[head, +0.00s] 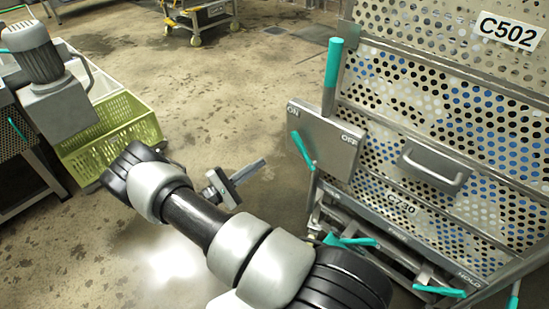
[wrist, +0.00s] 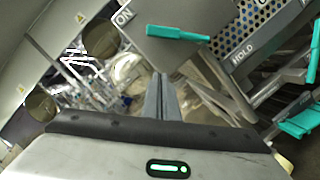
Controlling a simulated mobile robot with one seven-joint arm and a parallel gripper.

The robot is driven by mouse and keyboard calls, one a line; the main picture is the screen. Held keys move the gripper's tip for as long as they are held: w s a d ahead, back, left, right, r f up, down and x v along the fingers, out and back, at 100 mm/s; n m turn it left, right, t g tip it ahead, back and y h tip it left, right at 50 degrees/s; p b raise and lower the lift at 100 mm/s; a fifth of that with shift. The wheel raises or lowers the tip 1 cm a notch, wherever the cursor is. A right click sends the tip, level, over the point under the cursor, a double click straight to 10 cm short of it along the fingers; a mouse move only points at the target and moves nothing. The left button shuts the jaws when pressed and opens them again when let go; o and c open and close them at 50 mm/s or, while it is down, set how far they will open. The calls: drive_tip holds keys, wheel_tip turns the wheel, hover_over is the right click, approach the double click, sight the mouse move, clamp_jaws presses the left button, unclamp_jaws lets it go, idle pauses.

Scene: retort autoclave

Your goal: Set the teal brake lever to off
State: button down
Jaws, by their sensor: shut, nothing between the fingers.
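The teal brake lever (head: 303,151) is on a grey plate (head: 335,150) marked ON at its left and OFF at its right. The lever slants downward near the plate's left edge, closer to the ON mark. In the wrist view the lever (wrist: 180,33) crosses the plate just above my fingertips, near the ON mark. My gripper (head: 262,162) is left of the plate in the head view, with a gap of floor showing between them. In the wrist view my fingers (wrist: 160,80) are pressed together and empty. Whether they touch anything is not visible.
The plate is on a perforated metal cart labelled C502 (head: 508,31), with an upright teal handle (head: 333,75). More teal levers (head: 350,240) stick out below, one near a HOLD mark (head: 440,290). A green crate (head: 120,130) stands left. Open floor (head: 220,80) lies behind.

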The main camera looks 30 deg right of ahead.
sight(303, 151)
drive_tip(key=s+d+r, duration=0.1)
drive_tip(key=d+r, duration=0.3)
drive_tip(key=d, duration=0.6)
drive_tip(key=shift+s+d+b, duration=0.15)
drive_tip(key=shift+s+b, duration=0.15)
